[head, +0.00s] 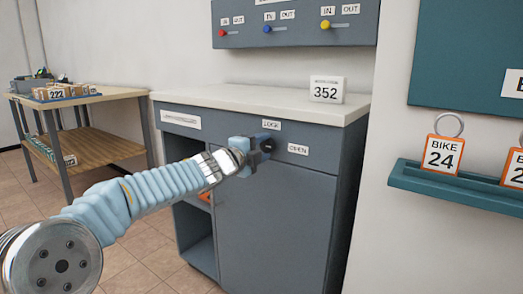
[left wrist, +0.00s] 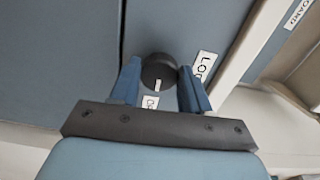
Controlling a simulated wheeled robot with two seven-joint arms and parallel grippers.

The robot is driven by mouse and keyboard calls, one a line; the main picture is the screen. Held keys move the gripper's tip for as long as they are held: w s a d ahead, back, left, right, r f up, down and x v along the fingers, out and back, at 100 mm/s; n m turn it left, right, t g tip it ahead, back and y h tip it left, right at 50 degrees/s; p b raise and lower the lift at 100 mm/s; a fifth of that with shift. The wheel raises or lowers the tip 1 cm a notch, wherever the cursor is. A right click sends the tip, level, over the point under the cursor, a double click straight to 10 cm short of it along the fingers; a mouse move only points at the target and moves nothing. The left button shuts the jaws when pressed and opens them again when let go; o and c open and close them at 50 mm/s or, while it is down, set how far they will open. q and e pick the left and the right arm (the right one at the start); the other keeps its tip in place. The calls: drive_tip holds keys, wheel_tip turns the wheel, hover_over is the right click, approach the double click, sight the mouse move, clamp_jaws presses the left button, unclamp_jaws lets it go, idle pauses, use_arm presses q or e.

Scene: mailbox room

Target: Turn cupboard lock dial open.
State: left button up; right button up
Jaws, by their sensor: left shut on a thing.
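The lock dial (left wrist: 158,70) is a round black knob with a white mark on the grey-blue cupboard (head: 275,220). My left gripper (head: 264,143) is shut on the dial, one blue finger on each side of it; it also shows in the left wrist view (left wrist: 160,90). In that view the white mark lies on the side nearest the lower label. The LOCK label (head: 271,125) is just above the gripper and the OPEN label (head: 298,149) to its right. The gripper hides most of the dial in the head view. My right gripper is out of view.
A pale countertop (head: 250,101) with a 352 sign (head: 327,90) tops the cupboard. A switch panel (head: 300,22) hangs above. A wooden table (head: 105,98) with parcels stands at left. A teal ledge (head: 450,190) with bike tags is at right.

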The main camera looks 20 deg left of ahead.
use_arm(q)
drive_tip(key=shift+d+m, duration=0.1)
drive_tip(key=shift+m, duration=0.2)
drive_tip(key=shift+f, duration=0.1)
drive_tip(key=o, duration=1)
drive_tip(key=shift+o, duration=0.2)
drive_tip(key=v, duration=1.4)
drive_tip(key=shift+w, duration=0.15)
